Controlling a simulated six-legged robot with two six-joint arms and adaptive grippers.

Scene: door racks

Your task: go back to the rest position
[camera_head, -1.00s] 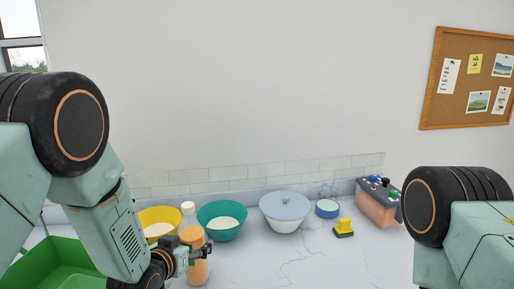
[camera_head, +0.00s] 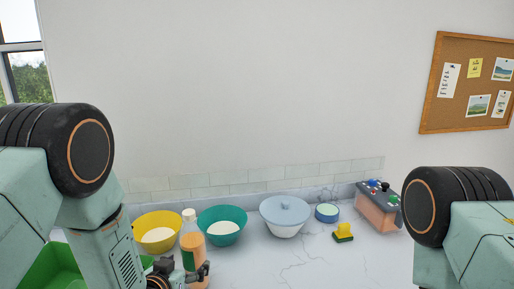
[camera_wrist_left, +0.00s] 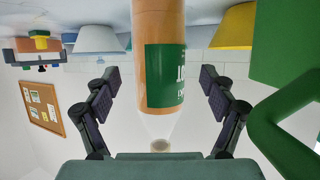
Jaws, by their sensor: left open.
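My left gripper (camera_head: 180,275) is low in the head view, in front of an orange bottle (camera_head: 192,245) with a green label and a pale cap. In the left wrist view, which looks upside down, the two fingers (camera_wrist_left: 160,88) are spread wide on either side of the bottle (camera_wrist_left: 158,35). They do not touch it; there are clear gaps on both sides. The bottle stands upright on the counter. My right gripper is out of view; only part of that arm shows at the right.
A yellow bowl (camera_head: 157,241), a teal bowl (camera_head: 211,238) and a lidded bowl (camera_head: 285,228) line the back of the counter (camera_head: 330,262). A sponge (camera_head: 343,233) and a box with coloured knobs (camera_head: 380,218) are to the right. A green bin (camera_head: 52,277) is at the left.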

